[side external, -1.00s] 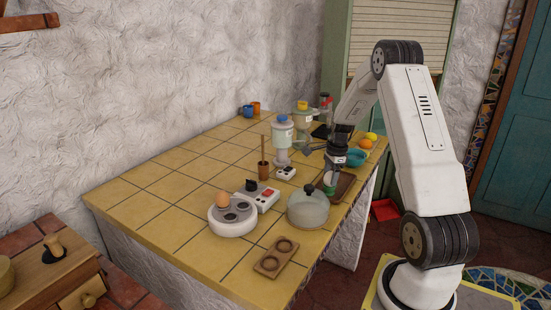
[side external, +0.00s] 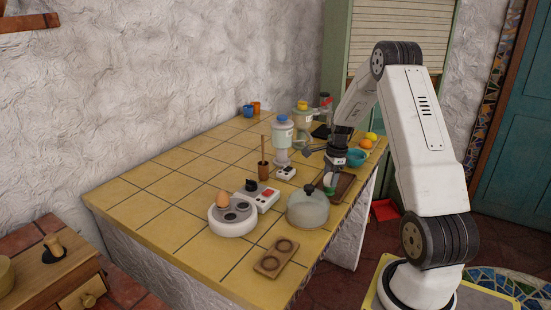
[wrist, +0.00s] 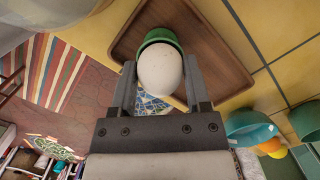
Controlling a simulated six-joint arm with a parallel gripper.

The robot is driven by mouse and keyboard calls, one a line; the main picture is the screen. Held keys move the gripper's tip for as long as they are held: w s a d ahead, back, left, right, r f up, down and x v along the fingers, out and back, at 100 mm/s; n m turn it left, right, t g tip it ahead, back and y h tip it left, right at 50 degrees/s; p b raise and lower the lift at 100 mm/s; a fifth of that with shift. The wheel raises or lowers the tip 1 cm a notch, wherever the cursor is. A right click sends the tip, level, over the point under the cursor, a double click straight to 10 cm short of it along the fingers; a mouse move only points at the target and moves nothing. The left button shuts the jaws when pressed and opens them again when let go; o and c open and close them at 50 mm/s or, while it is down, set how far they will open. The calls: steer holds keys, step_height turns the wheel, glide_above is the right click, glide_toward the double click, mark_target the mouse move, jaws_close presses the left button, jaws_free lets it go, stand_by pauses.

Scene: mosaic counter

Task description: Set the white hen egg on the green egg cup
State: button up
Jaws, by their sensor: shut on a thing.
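The white hen egg (wrist: 160,72) is between the two fingers of my gripper (wrist: 160,88) in the wrist view, and the gripper is shut on it. The green egg cup (wrist: 157,37) shows just beyond the egg, which hides most of the cup. I cannot tell whether the egg touches the cup. In the side view my gripper (side external: 333,172) points down over the brown wooden tray (side external: 346,186), with the egg and cup small and partly hidden beneath it.
A teal bowl (side external: 356,158), an orange (side external: 366,143) and a lemon (side external: 372,136) lie behind the tray. A glass-like domed pot (side external: 307,209) stands in front of it.

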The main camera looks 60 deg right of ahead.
steer(key=o, duration=1)
steer(key=shift+r, duration=0.1)
steer(key=shift+r, duration=3.45)
